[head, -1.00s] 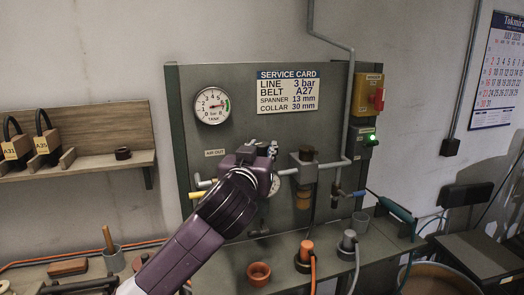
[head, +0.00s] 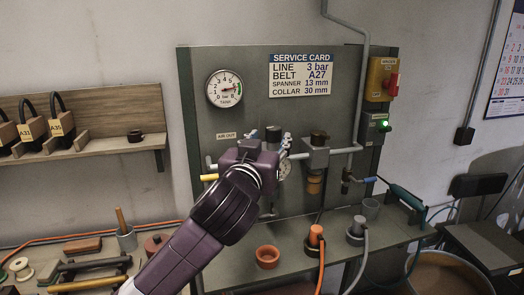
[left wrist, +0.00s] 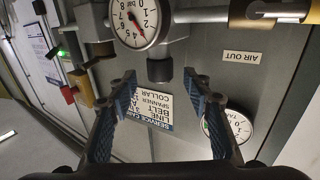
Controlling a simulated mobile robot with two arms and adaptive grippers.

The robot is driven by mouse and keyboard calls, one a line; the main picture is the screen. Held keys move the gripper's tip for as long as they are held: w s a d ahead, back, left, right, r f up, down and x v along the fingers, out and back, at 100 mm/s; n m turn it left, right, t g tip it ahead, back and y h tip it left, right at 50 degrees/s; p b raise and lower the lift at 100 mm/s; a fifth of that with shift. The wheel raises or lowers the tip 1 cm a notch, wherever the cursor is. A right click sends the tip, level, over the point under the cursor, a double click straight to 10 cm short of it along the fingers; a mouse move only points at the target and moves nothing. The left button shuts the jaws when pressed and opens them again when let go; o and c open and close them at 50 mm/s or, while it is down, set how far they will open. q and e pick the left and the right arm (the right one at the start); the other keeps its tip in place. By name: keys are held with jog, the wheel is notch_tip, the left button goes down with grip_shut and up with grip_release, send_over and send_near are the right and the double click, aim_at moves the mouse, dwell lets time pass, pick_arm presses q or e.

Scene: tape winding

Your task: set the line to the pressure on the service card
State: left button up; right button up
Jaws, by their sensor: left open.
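The service card (head: 301,75) on the grey panel reads LINE 3 bar. My left gripper (head: 270,146) is in front of the pipework below the card, its fingers open. In the left wrist view, where the scene is upside down, a dark knob (left wrist: 160,69) lies between and just beyond the open fingertips (left wrist: 160,80). The line gauge (left wrist: 138,22) is beside the knob; its red needle appears near 4, but the exact reading is unclear. In the head view the line gauge (head: 285,169) is partly hidden by my gripper. My right gripper is out of view.
The tank gauge (head: 226,88) is at the panel's upper left. An orange switch box (head: 380,79) and a green lamp (head: 385,124) are at its right. A brown-capped unit (head: 318,150) is on the pipe right of my gripper. A terracotta pot (head: 267,257) stands below.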

pick_arm(q)
jog(key=v, duration=0.7)
jog(key=shift+f, duration=0.1)
dwell(1.4)
